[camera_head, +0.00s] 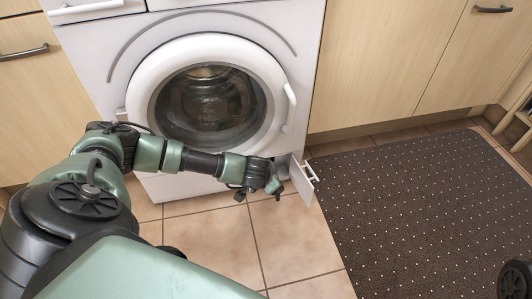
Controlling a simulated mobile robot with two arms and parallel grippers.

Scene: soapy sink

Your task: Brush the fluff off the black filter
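The black filter is not visible. A small white flap (302,182) stands open at the lower right of the washing machine (232,165), beside the dark mat. My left arm reaches across the front of the machine. My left gripper (277,187) is close to the left side of the flap. I cannot tell whether they touch, or whether the fingers are open or shut. No brush and no fluff can be made out. My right gripper is not in view.
The machine's round glass door (209,105) is closed. Light wooden cabinets (385,60) stand on both sides. A dark dotted mat (420,205) covers the floor at right. Bare tiles (215,240) lie in front of the machine. A wooden frame (515,125) stands at the right edge.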

